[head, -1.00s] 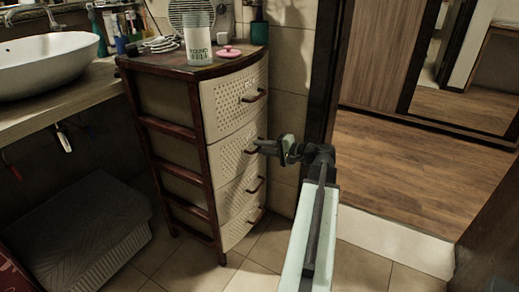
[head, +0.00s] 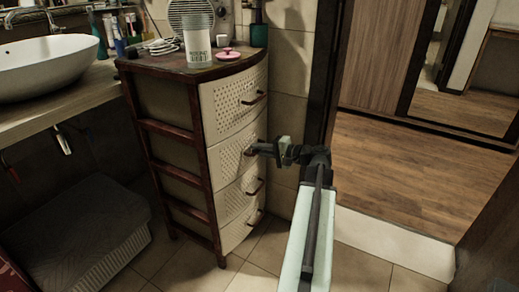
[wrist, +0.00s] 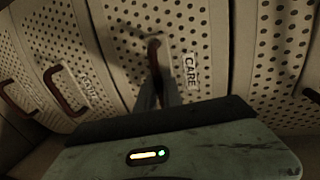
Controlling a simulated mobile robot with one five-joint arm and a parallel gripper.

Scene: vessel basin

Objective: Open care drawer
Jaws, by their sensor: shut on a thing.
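The drawer cabinet (head: 210,108) has a dark reddish-brown frame and pale perforated drawers with brown bar handles. The care drawer (head: 232,152) is the second from the top, and its face looks flush with the others. In the wrist view the CARE label (wrist: 190,73) shows beside its handle (wrist: 153,54). My gripper (head: 256,149) is at this handle from the right in the head view, shut on it. In the wrist view the fingers (wrist: 157,90) reach the handle's lower part. The fingers hide some of the handle in the head view.
A jar (head: 198,40), a pink-lidded dish (head: 229,54) and a green bottle (head: 258,28) stand on the cabinet top. A laundry basket (head: 85,240) is at the lower left. The tiled floor (head: 255,272) before the cabinet is clear; a doorway opens at right.

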